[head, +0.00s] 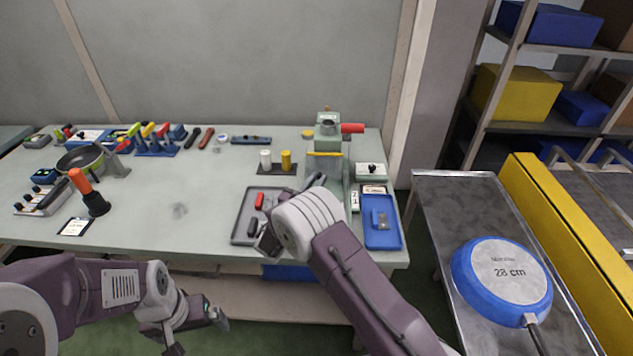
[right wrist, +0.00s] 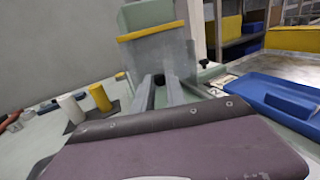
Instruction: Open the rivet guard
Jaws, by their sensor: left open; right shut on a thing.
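The rivet press (head: 328,127) is a pale green machine with a red handle at the back right of the bench. Its rivet guard (head: 325,165) is a clear panel with a yellow bar on top. The yellow bar lies across the front of the press, and the guard also shows in the right wrist view (right wrist: 153,36). My right gripper (head: 312,181) is at the guard's lower front, with its fingers (right wrist: 160,82) shut on it; the exact contact is hard to see. My left gripper (head: 216,317) is open and empty, in front of the bench and low.
A grey tray (head: 240,238) with red and dark pieces lies left of my right wrist. A blue tray (head: 383,240) lies right of it. White and yellow cylinders (head: 286,160) stand left of the press.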

